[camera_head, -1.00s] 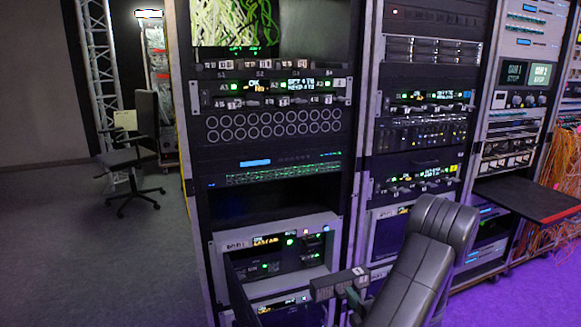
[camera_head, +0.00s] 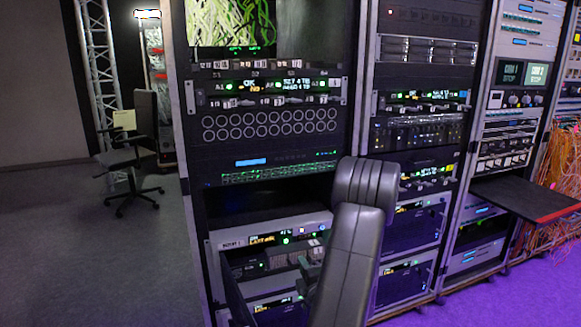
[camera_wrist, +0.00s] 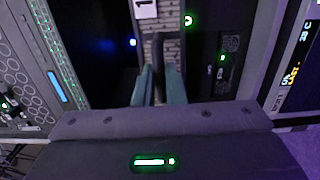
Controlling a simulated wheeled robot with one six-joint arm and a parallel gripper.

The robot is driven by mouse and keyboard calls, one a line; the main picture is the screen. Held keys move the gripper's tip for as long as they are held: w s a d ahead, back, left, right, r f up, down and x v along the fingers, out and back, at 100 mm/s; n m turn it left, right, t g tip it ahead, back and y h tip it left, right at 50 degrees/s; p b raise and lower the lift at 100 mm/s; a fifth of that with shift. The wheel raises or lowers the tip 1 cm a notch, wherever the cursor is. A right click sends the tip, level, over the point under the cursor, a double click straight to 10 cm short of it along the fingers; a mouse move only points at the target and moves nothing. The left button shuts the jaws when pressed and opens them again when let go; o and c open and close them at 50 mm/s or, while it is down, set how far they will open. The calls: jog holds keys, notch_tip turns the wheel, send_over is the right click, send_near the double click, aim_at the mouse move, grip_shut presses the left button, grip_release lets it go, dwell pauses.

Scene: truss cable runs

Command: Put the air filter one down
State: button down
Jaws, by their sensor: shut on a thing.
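The air filter one (camera_wrist: 168,48), a grey-brown pleated block with a white "1" label, is between the fingers of my gripper (camera_wrist: 158,84) in the wrist view. My gripper is shut on it. In the head view my gripper (camera_head: 308,274) is low at the front of the near rack, partly hidden by my arm. The filter there lies over or in the open drawer-like front (camera_head: 238,290) below the unit with the amber display (camera_head: 262,240). I cannot tell whether it touches anything underneath.
The near rack (camera_head: 188,200) stands close, with dark open space (camera_head: 250,203) above the amber display unit. More racks stand to the right, one with a protruding shelf (camera_head: 520,196). An office chair (camera_head: 130,160) is at the left on clear floor.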

jog(key=a, duration=0.1)
jog(key=a+r, duration=0.1)
jog(key=a, duration=0.2)
jog(key=shift+w+r, duration=0.15)
jog(key=shift+r, duration=0.25)
notch_tip(320, 180, up, 21)
jog(key=p, duration=2.2)
send_over(286, 254)
jog(key=v, duration=0.3)
jog(key=shift+d+r, duration=0.1)
jog(key=shift+d, duration=0.15)
jog(key=shift+w+b, duration=0.1)
jog(key=shift+b, duration=0.2)
